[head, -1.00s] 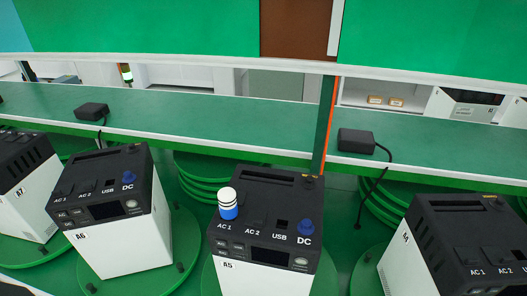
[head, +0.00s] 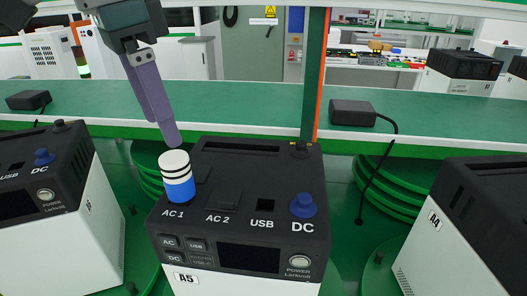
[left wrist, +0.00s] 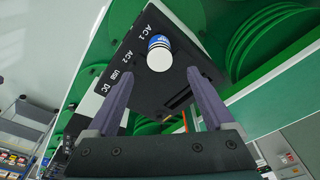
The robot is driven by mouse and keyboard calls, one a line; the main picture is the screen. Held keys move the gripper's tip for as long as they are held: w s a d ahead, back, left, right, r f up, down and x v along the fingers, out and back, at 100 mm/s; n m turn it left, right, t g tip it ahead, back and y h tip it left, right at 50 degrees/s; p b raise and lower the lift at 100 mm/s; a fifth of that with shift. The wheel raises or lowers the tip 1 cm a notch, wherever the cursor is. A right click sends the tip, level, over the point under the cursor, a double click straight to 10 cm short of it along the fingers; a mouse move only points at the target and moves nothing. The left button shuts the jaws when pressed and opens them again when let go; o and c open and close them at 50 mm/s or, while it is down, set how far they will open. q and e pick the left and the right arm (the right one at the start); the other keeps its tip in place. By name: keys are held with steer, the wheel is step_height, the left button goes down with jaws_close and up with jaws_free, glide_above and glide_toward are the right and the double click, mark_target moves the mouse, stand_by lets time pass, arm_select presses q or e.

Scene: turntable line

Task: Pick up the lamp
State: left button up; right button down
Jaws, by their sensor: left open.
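The lamp (head: 176,178) is a short upright cylinder with a white top and blue and white bands. It stands on the AC 1 spot of the black-topped unit A5 (head: 270,185). My left gripper (head: 170,140) comes down from the upper left, its purple fingertips just above and behind the lamp in the picture. In the left wrist view the gripper (left wrist: 160,76) is open and empty, and the lamp (left wrist: 159,56) shows just beyond and between the two fingertips, apart from them. My right gripper is not in view.
A blue DC knob (head: 303,205) stands on the right of A5. Unit A4 (head: 490,190) is to the right and another unit (head: 45,235) to the left. A green shelf (head: 420,135) behind bears a black adapter (head: 352,113) with a cable. An orange-edged post (head: 315,70) rises behind A5.

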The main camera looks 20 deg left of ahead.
mark_target(171, 157)
arm_select(q)
step_height(171, 157, down, 4)
steer(key=shift+w+d+f+p, duration=0.1)
steer(key=shift+w+d+p, duration=0.05)
steer(key=shift+p, duration=0.5)
steer(key=shift+f+p, duration=0.3)
steer(key=shift+f, duration=0.05)
step_height(171, 157, down, 4)
steer(key=shift+w+r+p, duration=0.1)
steer(key=shift+w+p, duration=0.05)
steer(key=shift+p, duration=0.4)
steer(key=shift+f, duration=0.3)
steer(key=shift+w, duration=0.1)
jaws_close()
